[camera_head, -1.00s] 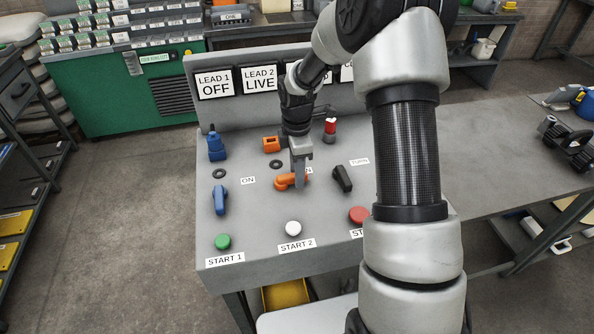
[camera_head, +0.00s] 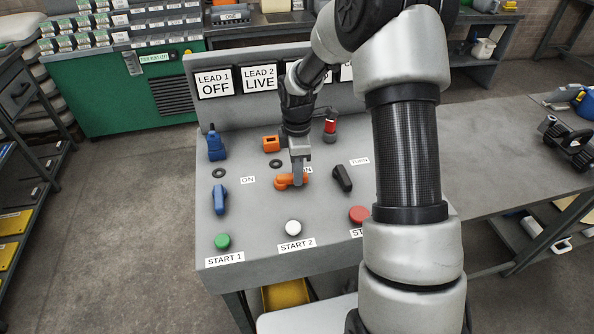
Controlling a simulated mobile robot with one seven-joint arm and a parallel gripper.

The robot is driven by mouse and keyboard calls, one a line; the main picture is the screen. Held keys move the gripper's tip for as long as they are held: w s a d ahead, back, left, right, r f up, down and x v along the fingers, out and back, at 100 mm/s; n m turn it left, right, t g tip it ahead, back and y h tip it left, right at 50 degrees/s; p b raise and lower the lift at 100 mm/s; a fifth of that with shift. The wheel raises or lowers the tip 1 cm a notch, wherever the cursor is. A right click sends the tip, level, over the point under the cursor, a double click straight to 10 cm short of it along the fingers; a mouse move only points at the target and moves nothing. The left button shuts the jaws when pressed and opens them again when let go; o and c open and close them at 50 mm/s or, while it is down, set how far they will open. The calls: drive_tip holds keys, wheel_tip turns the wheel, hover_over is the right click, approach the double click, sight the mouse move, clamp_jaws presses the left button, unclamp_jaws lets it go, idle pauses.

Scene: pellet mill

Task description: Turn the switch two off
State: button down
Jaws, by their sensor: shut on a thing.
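The orange switch handle (camera_head: 284,182) lies roughly sideways on the grey panel, in the second column above the white START 2 button (camera_head: 293,228). My gripper (camera_head: 298,180) points down onto the orange handle and is shut on it near its right part, which its fingers partly hide. The LEAD 2 sign (camera_head: 259,78) on the upright board reads LIVE. An ON label (camera_head: 248,180) lies left of the orange handle; another label to its right is mostly hidden by my gripper.
A blue handle (camera_head: 220,200) stands to the left and a black handle (camera_head: 342,179) close to the right. The LEAD 1 sign (camera_head: 214,82) reads OFF. Green (camera_head: 222,241) and red (camera_head: 359,214) buttons lie in front. An orange block (camera_head: 271,144) and a red-topped part (camera_head: 330,124) stand behind.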

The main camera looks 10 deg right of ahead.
drive_tip(key=m, duration=0.1)
drive_tip(key=s+m, duration=0.1)
drive_tip(key=m, duration=0.1)
drive_tip(key=s+m+b, duration=0.1)
drive_tip(key=m, duration=0.1)
drive_tip(key=shift+a, duration=0.35)
drive_tip(key=m, duration=0.1)
drive_tip(key=s+a+m+b, duration=0.1)
drive_tip(key=m, duration=0.3)
drive_tip(key=shift+s+a, duration=0.2)
drive_tip(key=shift+a, duration=0.05)
drive_tip(key=m, duration=0.1)
drive_tip(key=a+m, duration=0.1)
drive_tip(key=m+b, duration=0.1)
drive_tip(key=shift+s+a+m, duration=0.15)
drive_tip(key=shift+s+m, duration=0.1)
drive_tip(key=shift+m, duration=0.15)
drive_tip(key=shift+a+m, duration=0.3)
drive_tip(key=shift+m, duration=0.45)
drive_tip(key=shift+a+m, duration=0.25)
drive_tip(key=shift+m, duration=0.5)
drive_tip(key=c, duration=1.6)
unclamp_jaws()
drive_tip(key=shift+s+r, duration=0.1)
wheel_tip(320, 180, up, 17)
drive_tip(key=shift+r+p, duration=0.15)
drive_tip(key=shift+p, duration=0.5)
